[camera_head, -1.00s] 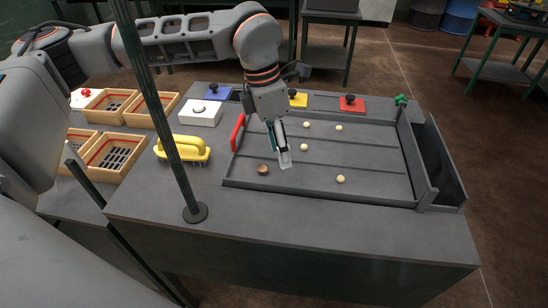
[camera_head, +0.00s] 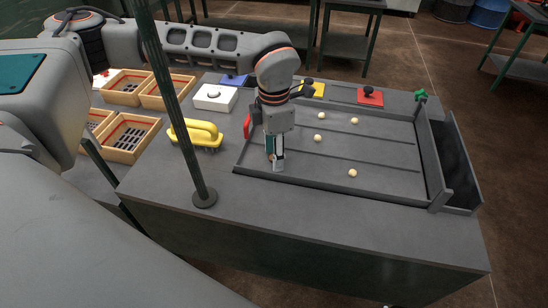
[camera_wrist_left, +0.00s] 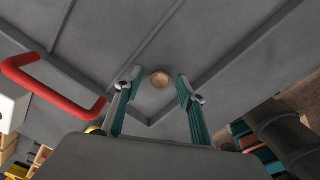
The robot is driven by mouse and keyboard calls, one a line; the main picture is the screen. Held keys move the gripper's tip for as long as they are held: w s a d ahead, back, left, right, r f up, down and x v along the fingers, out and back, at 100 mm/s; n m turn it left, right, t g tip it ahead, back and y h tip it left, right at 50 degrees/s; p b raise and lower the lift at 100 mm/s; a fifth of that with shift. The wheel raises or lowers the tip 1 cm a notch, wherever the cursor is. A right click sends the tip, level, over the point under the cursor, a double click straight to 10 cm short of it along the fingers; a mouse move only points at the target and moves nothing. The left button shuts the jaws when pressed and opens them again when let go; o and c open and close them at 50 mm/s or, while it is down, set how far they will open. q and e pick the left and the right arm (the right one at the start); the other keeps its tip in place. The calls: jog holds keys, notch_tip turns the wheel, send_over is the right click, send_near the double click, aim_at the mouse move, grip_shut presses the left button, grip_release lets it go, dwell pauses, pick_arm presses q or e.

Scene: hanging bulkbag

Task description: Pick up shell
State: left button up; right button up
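The shell is taken to be the small round brown piece (camera_wrist_left: 160,79) on the grey tray floor in the left wrist view, near the tray's corner. In the head view it is hidden by my left gripper. My left gripper (camera_head: 276,160) points down over the near left corner of the tray (camera_head: 395,181). In the wrist view its two fingers are apart, one on each side of the brown piece, with nothing held. Whether the fingertips are level with the piece or above it is hard to tell. My right gripper is not in view.
Several cream balls (camera_head: 352,173) lie in the tray. A red handle (camera_head: 247,126) stands at its left edge. A yellow-handled brush (camera_head: 196,132), a white block (camera_head: 215,98) and wooden crates (camera_head: 128,138) are left. A dark green post (camera_head: 190,140) rises from the table front.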

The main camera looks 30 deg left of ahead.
pick_arm(q)
jog(key=c, duration=0.8)
notch_tip(320, 180, up, 10)
dwell(0.4)
